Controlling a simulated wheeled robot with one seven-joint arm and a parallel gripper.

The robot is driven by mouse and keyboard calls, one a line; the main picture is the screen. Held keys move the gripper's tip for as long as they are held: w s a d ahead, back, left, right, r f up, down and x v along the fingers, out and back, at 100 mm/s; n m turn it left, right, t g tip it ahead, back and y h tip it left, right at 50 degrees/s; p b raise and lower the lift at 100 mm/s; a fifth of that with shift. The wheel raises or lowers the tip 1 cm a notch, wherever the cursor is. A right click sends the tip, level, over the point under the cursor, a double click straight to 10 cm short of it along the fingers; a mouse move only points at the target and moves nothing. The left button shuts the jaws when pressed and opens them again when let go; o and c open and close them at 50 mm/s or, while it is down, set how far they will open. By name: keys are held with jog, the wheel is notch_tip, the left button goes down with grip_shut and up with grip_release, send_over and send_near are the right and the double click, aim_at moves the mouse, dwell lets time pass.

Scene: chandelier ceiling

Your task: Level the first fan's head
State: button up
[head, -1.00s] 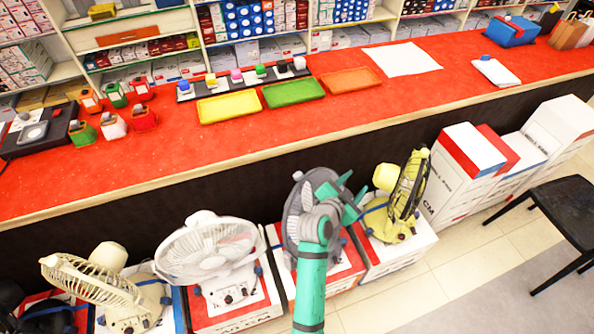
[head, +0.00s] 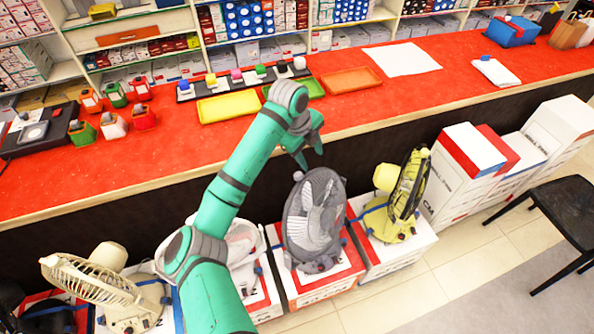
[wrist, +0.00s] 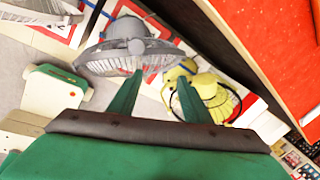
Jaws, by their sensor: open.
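Several desk fans stand in a row on boxes below the counter. A black fan (head: 50,316) is partly cut off at the far left, then a cream fan (head: 100,285) with its head tipped upward. A white fan (head: 243,240) is mostly hidden behind my arm. A grey fan (head: 315,215) and a yellow fan (head: 405,190) with its head turned sideways follow to the right. Which one counts as first is not marked. My gripper (head: 309,158) is open and empty, above and behind the grey fan. In the wrist view my gripper (wrist: 160,80) has the grey fan (wrist: 130,48) and yellow fan (wrist: 208,98) beyond its fingers.
The red counter (head: 90,185) runs behind the fans, with its edge close to my gripper. It bears a yellow tray (head: 228,107), an orange tray (head: 350,80) and small bottles. White boxes (head: 465,170) and a black stool (head: 570,215) stand at the right. Floor in front is clear.

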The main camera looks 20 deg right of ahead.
notch_tip(320, 180, up, 2)
jog(key=r+m+y, duration=0.1)
jog(key=y, duration=0.1)
send_over(297, 174)
jog(key=a, duration=0.1)
jog(key=f, duration=0.7)
jog(key=d+f, duration=0.1)
jog(key=f, duration=0.3)
jog(key=shift+s, duration=0.1)
grip_shut()
